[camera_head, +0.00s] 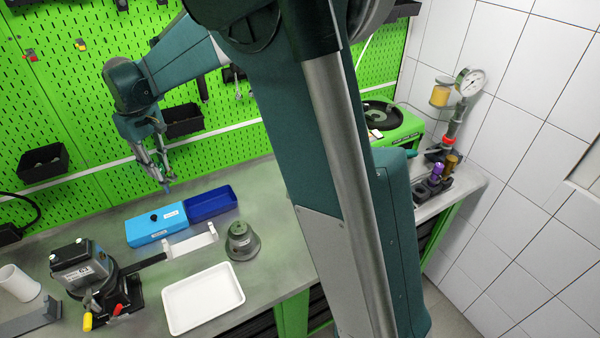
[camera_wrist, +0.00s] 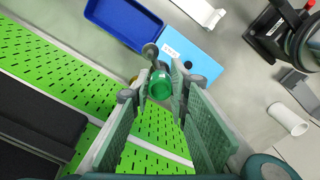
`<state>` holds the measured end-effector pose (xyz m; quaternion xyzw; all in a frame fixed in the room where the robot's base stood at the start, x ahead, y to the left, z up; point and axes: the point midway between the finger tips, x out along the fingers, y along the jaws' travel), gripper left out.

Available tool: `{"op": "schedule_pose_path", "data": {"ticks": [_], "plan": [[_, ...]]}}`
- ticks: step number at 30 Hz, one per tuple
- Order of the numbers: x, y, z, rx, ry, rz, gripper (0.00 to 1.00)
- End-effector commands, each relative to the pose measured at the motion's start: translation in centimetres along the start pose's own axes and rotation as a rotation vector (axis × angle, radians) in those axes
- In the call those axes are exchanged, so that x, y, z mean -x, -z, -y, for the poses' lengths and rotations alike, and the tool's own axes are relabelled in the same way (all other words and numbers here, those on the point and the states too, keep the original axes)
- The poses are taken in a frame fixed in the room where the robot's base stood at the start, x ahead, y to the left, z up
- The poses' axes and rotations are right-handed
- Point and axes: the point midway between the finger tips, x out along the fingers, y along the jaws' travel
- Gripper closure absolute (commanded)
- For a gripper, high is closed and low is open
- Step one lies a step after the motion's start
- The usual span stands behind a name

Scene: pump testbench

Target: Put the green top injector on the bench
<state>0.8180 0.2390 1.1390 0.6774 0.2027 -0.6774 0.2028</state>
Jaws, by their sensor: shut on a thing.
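My gripper (camera_head: 160,172) hangs above the back of the grey bench (camera_head: 272,200), in front of the green pegboard. In the wrist view my gripper (camera_wrist: 161,88) is shut on the green top injector (camera_wrist: 161,86). The injector's bright green end faces the wrist camera, and its dark metal body points away between the fingertips. In the head view it is too small and too covered by the fingers to tell clearly. The bench also shows in the wrist view (camera_wrist: 225,95).
Below my gripper are a light blue box (camera_head: 156,224) and a dark blue open bin (camera_head: 212,204). A white tray (camera_head: 203,298), a grey round pot (camera_head: 242,242) and a black device (camera_head: 92,278) stand nearer. A rack (camera_head: 433,190) holds purple and brown injectors. Clear bench lies right of the bin.

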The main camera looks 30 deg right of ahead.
Motion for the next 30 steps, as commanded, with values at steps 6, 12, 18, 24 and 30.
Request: {"op": "schedule_pose_path", "data": {"ticks": [6,12,18,24,30], "plan": [[-0.2,-3.7,-5.4,-0.136,0.0,0.0,0.99],[-0.7,-6.5,-10.1,-0.28,0.0,0.0,0.99],[-1.3,-8.6,-14.4,-0.426,0.0,0.0,0.99],[-1.9,-10.6,-18.1,-0.558,0.0,0.0,0.99],[-2.5,-12.7,-21.7,-0.688,0.0,0.0,0.99]]}}
